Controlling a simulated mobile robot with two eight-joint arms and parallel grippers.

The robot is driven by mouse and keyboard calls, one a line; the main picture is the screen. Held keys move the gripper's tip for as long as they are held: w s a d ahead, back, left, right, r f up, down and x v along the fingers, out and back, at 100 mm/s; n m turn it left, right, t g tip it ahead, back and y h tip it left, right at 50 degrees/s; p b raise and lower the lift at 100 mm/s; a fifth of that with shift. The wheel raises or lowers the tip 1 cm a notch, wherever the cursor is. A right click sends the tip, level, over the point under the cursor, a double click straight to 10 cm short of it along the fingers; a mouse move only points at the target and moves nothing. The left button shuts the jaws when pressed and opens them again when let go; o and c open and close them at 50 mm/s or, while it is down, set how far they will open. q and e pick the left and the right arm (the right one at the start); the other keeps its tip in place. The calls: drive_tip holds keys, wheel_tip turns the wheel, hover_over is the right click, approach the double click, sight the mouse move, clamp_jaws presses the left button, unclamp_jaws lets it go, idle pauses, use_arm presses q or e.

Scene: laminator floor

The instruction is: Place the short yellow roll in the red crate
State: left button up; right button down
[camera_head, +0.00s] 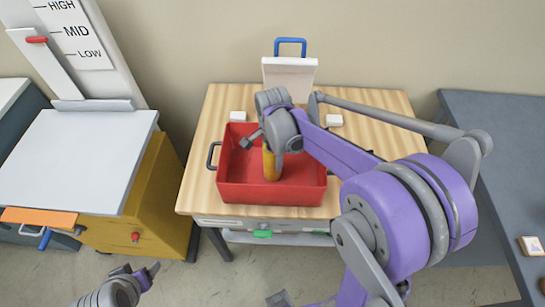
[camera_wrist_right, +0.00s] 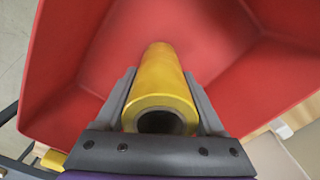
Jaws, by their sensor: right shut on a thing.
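The short yellow roll (camera_head: 270,163) stands upright, or nearly so, inside the red crate (camera_head: 230,192). My right gripper (camera_head: 266,140) is above the crate and shut on the roll. In the right wrist view the roll (camera_wrist_right: 160,88) lies between the two grey fingers (camera_wrist_right: 160,100), its hollow end towards the camera, and the red crate (camera_wrist_right: 70,60) surrounds it. I cannot tell whether the roll's far end touches the crate floor. My left gripper (camera_head: 147,272) is low at the bottom left, away from the crate; its jaw opening is unclear.
The crate sits on a wooden table (camera_head: 195,180). Small white blocks (camera_head: 334,120) and a white stand with a blue handle (camera_head: 290,68) are behind it. A yellow machine with a white top (camera_head: 75,155) is at left, a dark grey table (camera_head: 500,140) at right.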

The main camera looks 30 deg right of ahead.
unclamp_jaws()
drive_tip(key=shift+r, duration=0.15)
wheel_tip(320, 180, up, 12)
drive_tip(key=shift+p, duration=0.6)
